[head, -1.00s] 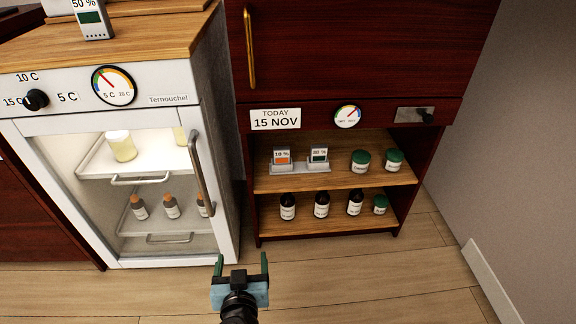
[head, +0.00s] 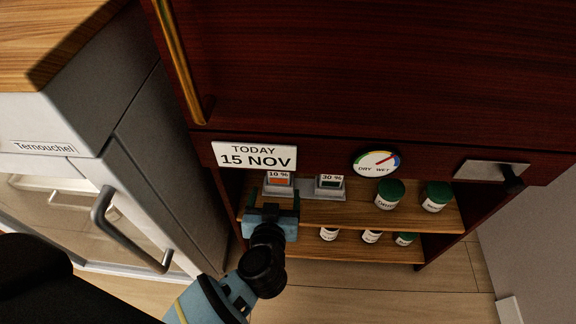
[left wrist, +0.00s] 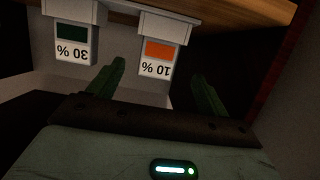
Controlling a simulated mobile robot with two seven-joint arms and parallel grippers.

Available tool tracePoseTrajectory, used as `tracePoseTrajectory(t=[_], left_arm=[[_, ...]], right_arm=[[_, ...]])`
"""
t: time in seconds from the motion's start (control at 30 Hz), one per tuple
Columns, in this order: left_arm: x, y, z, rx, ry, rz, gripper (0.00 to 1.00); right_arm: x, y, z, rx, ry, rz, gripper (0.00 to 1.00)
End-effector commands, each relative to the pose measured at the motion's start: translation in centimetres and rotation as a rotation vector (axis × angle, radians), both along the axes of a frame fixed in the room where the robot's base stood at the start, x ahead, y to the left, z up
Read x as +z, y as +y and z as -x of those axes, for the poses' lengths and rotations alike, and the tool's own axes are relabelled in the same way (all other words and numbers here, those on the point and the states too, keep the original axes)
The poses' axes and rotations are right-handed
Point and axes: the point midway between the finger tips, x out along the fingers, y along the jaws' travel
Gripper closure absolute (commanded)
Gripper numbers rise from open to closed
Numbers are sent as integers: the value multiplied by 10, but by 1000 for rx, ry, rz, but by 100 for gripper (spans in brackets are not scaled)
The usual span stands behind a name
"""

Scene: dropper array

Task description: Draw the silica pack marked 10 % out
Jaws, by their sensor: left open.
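The silica pack marked 10 % (head: 278,179) has an orange window and stands in a small grey rack on the upper shelf of the dark red cabinet. The pack marked 30 % (head: 329,183), with a dark green window, stands to its right. My left gripper (head: 272,207) is open just in front of the 10 % pack. In the left wrist view, upside down, the 10 % pack (left wrist: 158,58) shows between the two green fingers (left wrist: 160,88), beyond their tips, and I cannot tell if they touch it. The 30 % pack (left wrist: 72,42) lies outside the fingers. My right gripper is not in view.
Green-lidded jars (head: 389,194) stand right of the rack on the upper shelf. Bottles and a jar stand on the lower shelf (head: 345,246). The sign reading 15 NOV (head: 254,156) and the dry-wet dial (head: 376,162) are above. The white fridge (head: 100,175) is at left.

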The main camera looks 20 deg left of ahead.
Motion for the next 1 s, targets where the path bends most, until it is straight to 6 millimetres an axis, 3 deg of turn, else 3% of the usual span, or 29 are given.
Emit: tracePoseTrajectory(t=[0.37, 0.8, 1.0], left_arm=[[-2, 1, -3, 1, 0, -1, 22], [-22, 16, -55, 1, 2, 0, 22], [-25, 20, -69, 0, 1, 0, 22]], right_arm=[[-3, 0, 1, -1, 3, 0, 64], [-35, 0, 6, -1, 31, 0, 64], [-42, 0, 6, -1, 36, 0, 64]])
